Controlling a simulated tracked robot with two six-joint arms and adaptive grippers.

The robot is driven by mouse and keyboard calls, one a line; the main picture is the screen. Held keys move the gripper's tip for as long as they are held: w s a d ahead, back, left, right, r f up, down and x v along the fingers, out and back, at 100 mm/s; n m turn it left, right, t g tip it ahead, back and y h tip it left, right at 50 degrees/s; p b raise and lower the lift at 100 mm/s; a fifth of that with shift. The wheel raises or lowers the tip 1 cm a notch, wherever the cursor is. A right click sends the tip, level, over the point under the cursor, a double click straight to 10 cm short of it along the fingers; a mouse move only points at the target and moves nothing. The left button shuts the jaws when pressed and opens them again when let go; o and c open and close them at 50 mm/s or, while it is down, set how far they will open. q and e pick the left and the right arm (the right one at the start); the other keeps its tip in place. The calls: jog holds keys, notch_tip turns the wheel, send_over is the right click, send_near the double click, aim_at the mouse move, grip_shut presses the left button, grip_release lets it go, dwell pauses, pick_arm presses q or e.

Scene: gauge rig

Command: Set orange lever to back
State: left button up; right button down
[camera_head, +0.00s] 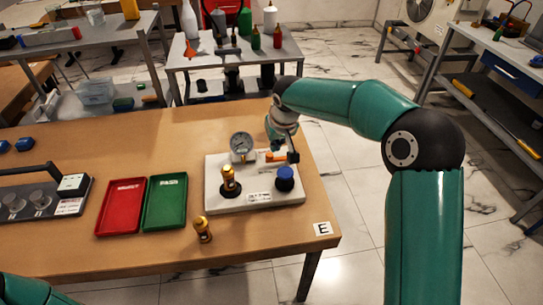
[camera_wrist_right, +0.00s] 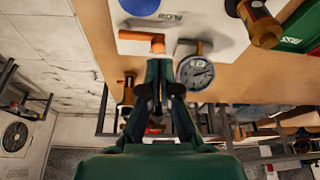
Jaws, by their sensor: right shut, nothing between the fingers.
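The orange lever (camera_head: 275,156) is on the white board (camera_head: 270,199) of the gauge rig, behind the blue knob (camera_head: 285,174) and right of the round gauge (camera_head: 241,144). My right gripper (camera_head: 292,156) is low over the board beside the lever. In the right wrist view the lever (camera_wrist_right: 138,37) lies just beyond the shut, empty fingertips (camera_wrist_right: 160,64). I cannot tell whether they touch it. The gauge (camera_wrist_right: 195,73) is beside the fingers there. My left gripper is out of view; only a piece of my left arm shows at the bottom left.
A brass fitting (camera_head: 229,182) stands on the board, and another (camera_head: 202,230) stands on the table in front. A red tray (camera_head: 122,206) and a green tray (camera_head: 165,204) lie to the left. The table's right edge is close to the board.

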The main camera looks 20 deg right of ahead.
jog(key=shift+s+d, duration=0.1)
jog(key=shift+d, duration=0.1)
jog(key=p+x, duration=0.1)
jog(key=x, duration=0.8)
jog(key=shift+f, duration=0.45)
jog(key=shift+d, duration=0.15)
